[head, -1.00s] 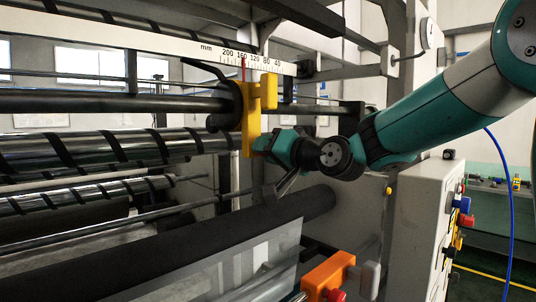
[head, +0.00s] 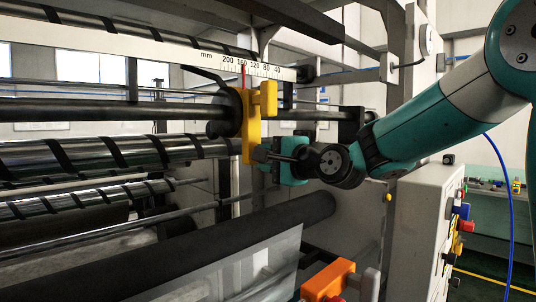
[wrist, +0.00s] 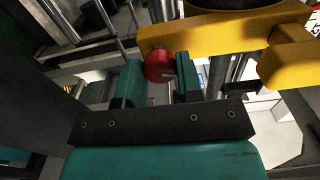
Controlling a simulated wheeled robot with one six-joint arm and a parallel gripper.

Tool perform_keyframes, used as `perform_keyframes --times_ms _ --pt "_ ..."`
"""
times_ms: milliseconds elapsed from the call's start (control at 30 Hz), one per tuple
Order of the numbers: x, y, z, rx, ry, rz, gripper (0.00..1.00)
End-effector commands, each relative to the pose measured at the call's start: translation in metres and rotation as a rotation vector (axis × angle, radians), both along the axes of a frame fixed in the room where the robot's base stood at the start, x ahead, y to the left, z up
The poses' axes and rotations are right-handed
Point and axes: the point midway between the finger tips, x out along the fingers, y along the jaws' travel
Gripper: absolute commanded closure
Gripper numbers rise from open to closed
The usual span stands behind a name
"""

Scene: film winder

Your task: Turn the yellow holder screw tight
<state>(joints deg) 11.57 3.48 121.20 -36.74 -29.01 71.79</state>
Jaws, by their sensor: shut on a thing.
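The yellow holder (head: 250,130) hangs on the dark bar below the white ruler, its red pointer near 160. It also shows in the wrist view (wrist: 215,38) across the upper right. A red round screw knob (wrist: 158,67) sits at the holder's lower end. My gripper (wrist: 158,78) has its two teal fingers on either side of the red knob and is shut on it. In the head view my gripper (head: 264,156) is at the holder's lower end from the right. The knob is hidden there behind the fingers.
A long dark roller (head: 180,240) lies below my gripper. A striped roller (head: 110,155) runs to the left. An orange block (head: 328,278) sits at the bottom. A control box (head: 425,225) with coloured knobs stands at the right, below my arm.

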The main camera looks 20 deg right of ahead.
Motion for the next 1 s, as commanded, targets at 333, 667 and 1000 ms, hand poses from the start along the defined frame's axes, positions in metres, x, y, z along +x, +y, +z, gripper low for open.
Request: perform_keyframes --times_ms 333,667,1000 --pt "0.0001 -0.0006 0.0021 0.306 0.115 -0.002 0.90" --pt "0.0001 -0.0008 0.0014 0.535 0.197 -0.003 0.90" --pt "-0.0001 -0.0007 0.0002 0.649 0.236 -0.002 0.90"
